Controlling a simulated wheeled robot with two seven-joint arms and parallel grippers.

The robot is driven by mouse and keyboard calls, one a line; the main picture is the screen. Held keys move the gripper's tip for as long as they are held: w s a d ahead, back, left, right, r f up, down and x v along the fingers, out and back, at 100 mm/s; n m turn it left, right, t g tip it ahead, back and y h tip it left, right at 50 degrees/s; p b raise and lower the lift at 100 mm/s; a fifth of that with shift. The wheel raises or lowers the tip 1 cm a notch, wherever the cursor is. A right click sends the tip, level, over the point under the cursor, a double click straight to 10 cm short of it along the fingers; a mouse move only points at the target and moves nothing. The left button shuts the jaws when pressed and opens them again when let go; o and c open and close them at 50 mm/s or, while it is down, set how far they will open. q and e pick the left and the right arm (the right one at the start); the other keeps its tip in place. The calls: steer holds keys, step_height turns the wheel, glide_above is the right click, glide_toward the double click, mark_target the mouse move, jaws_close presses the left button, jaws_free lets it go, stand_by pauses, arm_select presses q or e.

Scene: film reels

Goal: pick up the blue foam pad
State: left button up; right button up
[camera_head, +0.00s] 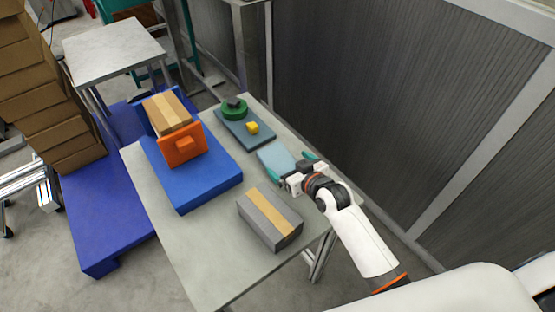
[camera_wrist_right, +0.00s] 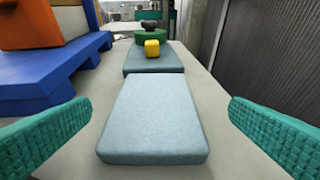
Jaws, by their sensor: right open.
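The light blue foam pad (camera_head: 274,158) lies flat on the grey table, near its right edge. In the right wrist view the pad (camera_wrist_right: 152,120) fills the middle, with its near edge towards me. My right gripper (camera_head: 293,169) is open at the near end of the pad. Its two teal fingers show at either side in the wrist view, apart from the pad, with nothing between them held. My left gripper is not in view.
A darker blue-grey mat (camera_head: 241,133) lies just beyond the pad, bearing a green round piece (camera_head: 234,114) and a yellow block (camera_head: 253,127). A blue stand (camera_head: 200,181) with an orange part (camera_head: 184,151) and a grey box (camera_head: 266,224) share the table (camera_head: 186,238). A ribbed wall stands to the right.

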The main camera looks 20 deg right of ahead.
mark_target(279, 160)
steer(key=x, duration=0.5)
steer(key=shift+s+a+f, duration=0.15)
steer(key=shift+a+f, duration=0.1)
steer(key=shift+f, duration=0.05)
steer(key=c, duration=0.9)
steer(key=shift+r, duration=0.1)
